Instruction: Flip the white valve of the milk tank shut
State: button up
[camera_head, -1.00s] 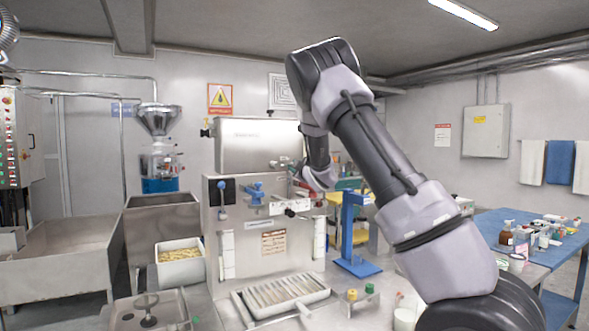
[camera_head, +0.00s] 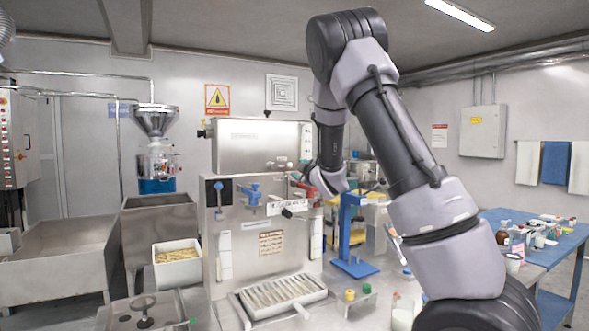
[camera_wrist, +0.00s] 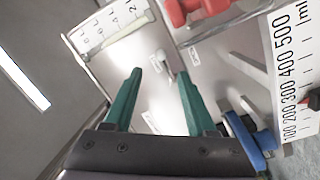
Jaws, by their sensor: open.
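A small white valve lever (camera_wrist: 165,62) stands on the metal panel in the wrist view, just beyond my fingertips. My gripper (camera_wrist: 160,75) is open, with its two green fingers apart and nothing between them; the lever lies ahead of the gap. Whether a finger touches it I cannot tell. A red valve (camera_wrist: 200,8) is at the top of that view and a blue valve (camera_wrist: 252,140) at lower right. In the head view the metal tank (camera_head: 262,150) sits on the machine, with the blue valve (camera_head: 251,192) on its front. My fingertips are not clear there.
A white scale plate (camera_wrist: 290,70) with ml marks runs along the panel's right side in the wrist view. In the head view a blue stand (camera_head: 350,235) is right of the machine, and a slatted tray (camera_head: 283,293) is in front. A blue table (camera_head: 560,255) with bottles is at right.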

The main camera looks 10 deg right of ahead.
jog(key=shift+s+d, duration=0.15)
jog(key=shift+s, duration=0.55)
jog(key=shift+s+d, duration=0.1)
jog(key=shift+s, duration=0.6)
jog(key=s+d+r+m+g+h, duration=0.3)
jog(key=s+d+m+g, duration=0.2)
jog(key=s+d+m, duration=0.55)
jog(key=s+a+f+m+g+y, duration=0.1)
jog(key=s+a+m+g, duration=0.2)
jog(key=s, duration=1.2)
jog(key=s+a+f+m+g, duration=0.1)
jog(key=s+a+m+g, duration=0.2)
jog(key=s, duration=1.2)
jog(key=shift+s+a+m+y, duration=0.4)
jog(key=shift+a+m, duration=0.15)
jog(key=shift+a, duration=0.05)
